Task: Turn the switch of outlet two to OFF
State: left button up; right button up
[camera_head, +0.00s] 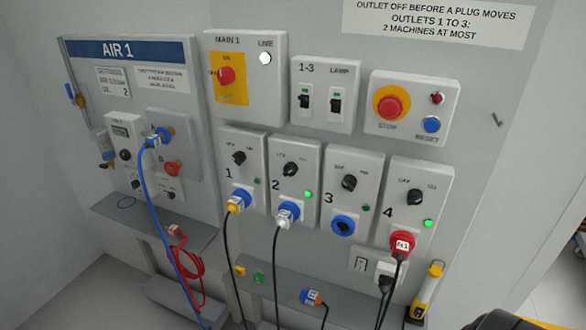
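The outlet two panel (294,150) is a light grey box on the wall board, marked 2. Its black rotary switch (290,169) sits near the top; the small labels and the pointer direction are too blurred to read surely. Its green lamp (308,194) is lit brightly. A white plug (286,214) with a black cable sits in its blue socket below the switch. Neither of my grippers shows in this view, and nothing touches the switch.
Outlet three (352,158) stands right with nothing plugged in. Outlet four (421,172) has a red plug (402,245) and a lit lamp. Cables hang past a grey shelf (350,297). A red stop button (391,105) is above.

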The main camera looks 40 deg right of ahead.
aim_at(291, 168)
jog(key=z, duration=1.2)
